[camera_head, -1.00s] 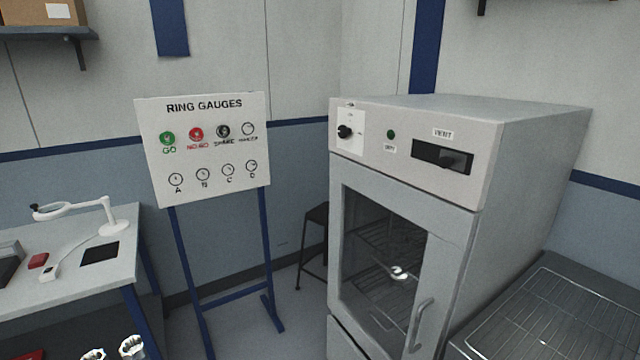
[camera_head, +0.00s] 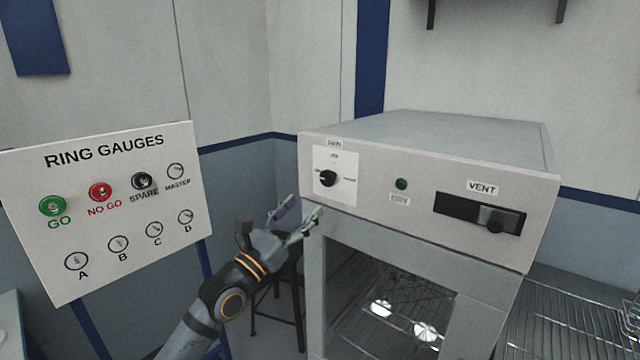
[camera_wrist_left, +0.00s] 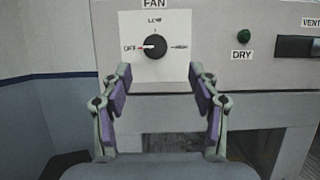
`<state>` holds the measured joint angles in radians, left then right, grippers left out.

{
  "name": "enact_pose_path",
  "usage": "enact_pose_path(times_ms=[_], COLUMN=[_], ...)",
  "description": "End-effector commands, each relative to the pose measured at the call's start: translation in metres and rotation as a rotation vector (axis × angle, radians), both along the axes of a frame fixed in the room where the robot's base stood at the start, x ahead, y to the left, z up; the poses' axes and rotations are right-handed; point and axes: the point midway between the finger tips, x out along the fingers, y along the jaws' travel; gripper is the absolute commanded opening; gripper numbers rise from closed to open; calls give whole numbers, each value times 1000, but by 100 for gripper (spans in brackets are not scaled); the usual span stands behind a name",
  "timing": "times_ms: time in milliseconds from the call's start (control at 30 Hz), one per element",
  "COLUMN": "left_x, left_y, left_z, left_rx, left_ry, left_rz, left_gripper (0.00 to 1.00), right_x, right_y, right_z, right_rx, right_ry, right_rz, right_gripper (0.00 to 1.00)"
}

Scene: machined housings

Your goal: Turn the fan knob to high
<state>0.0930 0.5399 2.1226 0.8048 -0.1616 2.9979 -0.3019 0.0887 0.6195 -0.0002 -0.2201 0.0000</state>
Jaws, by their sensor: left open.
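The black fan knob (camera_head: 327,178) sits on a white plate (camera_head: 336,160) at the upper left of the oven's front panel. In the left wrist view the fan knob (camera_wrist_left: 155,46) has its light pointer mark toward OFF, on the left; LOW is at the top and HIGH at the right. My left gripper (camera_head: 299,212) is open and empty, below and left of the knob in the head view. In the left wrist view its two fingers (camera_wrist_left: 160,80) stand apart below the knob, not touching it. My right gripper is not in view.
The panel also has a green DRY lamp (camera_head: 401,184) and a VENT slider (camera_head: 490,219). The glass oven door (camera_head: 315,290) is below. A ring gauge board (camera_head: 105,205) stands left of my arm. A wire rack (camera_head: 570,290) is at the right.

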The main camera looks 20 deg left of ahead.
Motion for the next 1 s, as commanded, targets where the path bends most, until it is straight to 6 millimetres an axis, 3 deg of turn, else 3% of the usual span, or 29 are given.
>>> enact_pose_path(times_ms=[33, 167, 333, 533, 900, 1000], left_x=[5, 18, 51, 78, 86, 86], left_y=[-1, -7, -18, -28, -31, -31], left_z=[-6, -1, 24, 35, 36, 36], left_rx=[-3, -3, -9, -2, 3, 3], left_ry=[-5, -8, -1, 2, 1, 1], left_rz=[2, 0, 0, 2, 3, 3], left_gripper=[61, 61, 61, 61, 61, 50], right_x=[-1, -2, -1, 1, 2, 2], right_y=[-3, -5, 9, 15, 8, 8], right_z=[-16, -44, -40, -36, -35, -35], right_rx=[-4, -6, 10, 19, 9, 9], right_ry=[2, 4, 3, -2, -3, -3], right_rz=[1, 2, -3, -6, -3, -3], right_gripper=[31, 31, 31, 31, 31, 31])
